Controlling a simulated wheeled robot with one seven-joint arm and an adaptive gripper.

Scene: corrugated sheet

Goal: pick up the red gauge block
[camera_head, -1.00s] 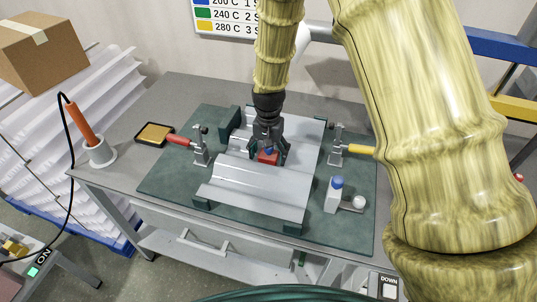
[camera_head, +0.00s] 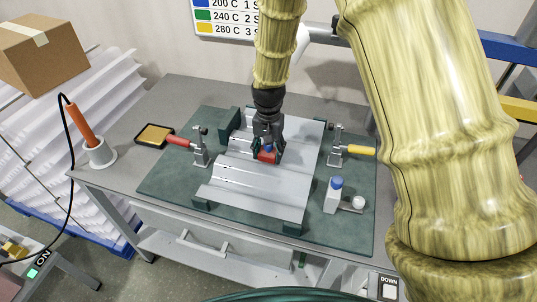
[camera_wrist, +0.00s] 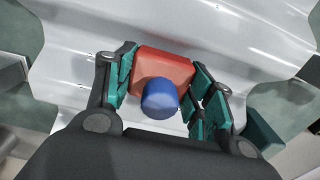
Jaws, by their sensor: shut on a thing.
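The red gauge block (camera_wrist: 165,66) has a blue round knob (camera_wrist: 160,98) on its top. In the wrist view it sits between the teal pads of my gripper (camera_wrist: 166,92), which is shut on it. In the head view my gripper (camera_head: 267,150) holds the red gauge block (camera_head: 265,157) over the middle of the corrugated sheet (camera_head: 260,185). I cannot tell whether the block touches the sheet. The gripper hides part of the block in the head view.
Toggle clamps with a red handle (camera_head: 180,141) and a yellow handle (camera_head: 361,150) flank the sheet.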

